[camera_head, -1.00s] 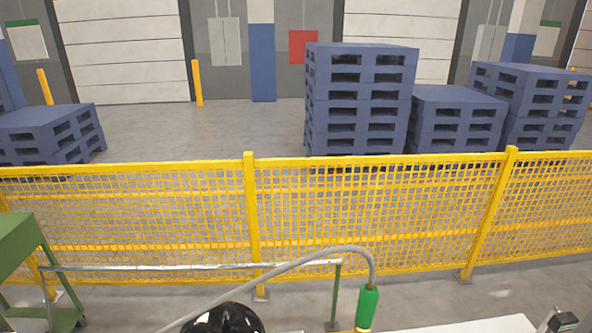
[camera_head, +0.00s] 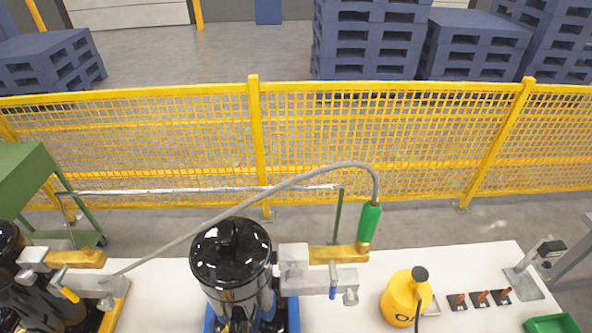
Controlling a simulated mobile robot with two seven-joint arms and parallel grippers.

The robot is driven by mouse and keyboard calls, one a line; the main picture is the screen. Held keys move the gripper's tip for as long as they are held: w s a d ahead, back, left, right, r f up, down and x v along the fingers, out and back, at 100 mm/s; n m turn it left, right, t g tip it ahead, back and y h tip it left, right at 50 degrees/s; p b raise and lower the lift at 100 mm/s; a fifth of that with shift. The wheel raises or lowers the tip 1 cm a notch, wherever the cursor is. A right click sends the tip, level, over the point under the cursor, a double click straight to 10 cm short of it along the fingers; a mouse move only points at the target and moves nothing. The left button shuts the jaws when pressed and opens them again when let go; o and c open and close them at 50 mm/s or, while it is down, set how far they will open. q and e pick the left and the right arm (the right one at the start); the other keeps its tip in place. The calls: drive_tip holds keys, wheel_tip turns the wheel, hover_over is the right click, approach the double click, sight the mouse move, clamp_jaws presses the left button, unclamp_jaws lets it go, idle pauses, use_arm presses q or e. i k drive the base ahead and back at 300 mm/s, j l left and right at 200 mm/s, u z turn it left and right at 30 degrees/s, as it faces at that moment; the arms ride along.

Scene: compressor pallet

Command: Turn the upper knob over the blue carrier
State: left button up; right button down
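A black compressor (camera_head: 230,258) stands upright in a blue carrier (camera_head: 292,314) at the bottom centre; the frame cuts off its lower part. Metal fittings stick out from its right side: a brass bar (camera_head: 334,256) above and a silver valve block (camera_head: 312,283) below. A small blue lever or knob (camera_head: 333,278) sits on the silver block. A green-sleeved hose end (camera_head: 369,222) rises from the brass bar, and a grey hose arches left from it. I cannot tell which part is the upper knob. Neither gripper shows.
A second dark compressor (camera_head: 45,305) with similar fittings stands at the lower left. A yellow bottle (camera_head: 404,298), several red-tipped parts and a green tray (camera_head: 552,324) are on the white table (camera_head: 490,258). A yellow mesh fence (camera_head: 350,140) runs behind.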

sight(294, 276)
drive_tip(key=k+l+u, duration=0.2)
drive_tip(key=l+u, duration=0.2)
drive_tip(key=k+l+u, duration=0.35)
drive_tip(key=l, duration=0.15)
drive_tip(key=k+l+u, duration=0.25)
drive_tip(key=u, duration=0.15)
drive_tip(key=k+l, duration=0.1)
drive_tip(key=k, duration=0.6)
